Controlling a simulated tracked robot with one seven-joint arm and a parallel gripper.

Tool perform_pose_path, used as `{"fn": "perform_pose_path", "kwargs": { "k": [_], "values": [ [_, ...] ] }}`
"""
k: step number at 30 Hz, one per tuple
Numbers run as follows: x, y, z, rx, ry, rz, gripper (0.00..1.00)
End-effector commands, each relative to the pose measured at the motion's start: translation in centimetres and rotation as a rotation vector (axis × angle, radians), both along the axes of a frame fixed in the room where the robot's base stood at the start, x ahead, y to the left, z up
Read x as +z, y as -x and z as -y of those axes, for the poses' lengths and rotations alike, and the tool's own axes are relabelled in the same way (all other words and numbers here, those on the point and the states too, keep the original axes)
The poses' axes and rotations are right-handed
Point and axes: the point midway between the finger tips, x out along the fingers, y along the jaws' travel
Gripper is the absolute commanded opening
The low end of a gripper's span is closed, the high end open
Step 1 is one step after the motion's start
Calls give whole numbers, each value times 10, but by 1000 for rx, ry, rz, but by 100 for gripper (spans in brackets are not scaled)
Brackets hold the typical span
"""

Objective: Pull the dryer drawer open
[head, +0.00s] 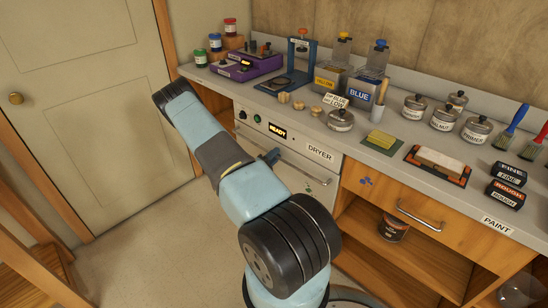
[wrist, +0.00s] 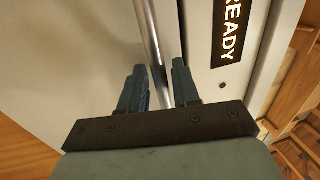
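The dryer (head: 300,149) is a pale unit set under the counter, with a lit READY display (head: 277,130) and a DRYER label. Its drawer front (head: 318,198) is partly hidden behind my arm and looks closed. A chrome bar handle (head: 306,174) runs along the drawer's top. My gripper (head: 271,156) is at the handle, mostly hidden by my arm in the head view. In the wrist view, my gripper's two fingers (wrist: 159,82) are apart, with the chrome bar (wrist: 152,40) running between them. I cannot tell whether either finger touches it.
The counter (head: 372,158) above holds tins, pots, brushes and a sanding block. A wooden drawer (head: 380,203) with its own handle and open shelves stand right of the dryer. A closed door (head: 85,120) is at the left. Floor before the dryer is clear around my arm.

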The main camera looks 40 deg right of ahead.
Motion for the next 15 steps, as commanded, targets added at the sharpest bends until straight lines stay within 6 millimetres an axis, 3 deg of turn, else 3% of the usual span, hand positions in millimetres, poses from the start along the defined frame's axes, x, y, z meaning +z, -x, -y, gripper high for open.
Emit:
{"fn": "perform_pose_path", "kwargs": {
  "k": [9, 15],
  "values": [
    [0, 0, 0, 0, -1, 0, 0],
    [-1, 0, 0, 0, -2, -1, 0]
  ]
}}
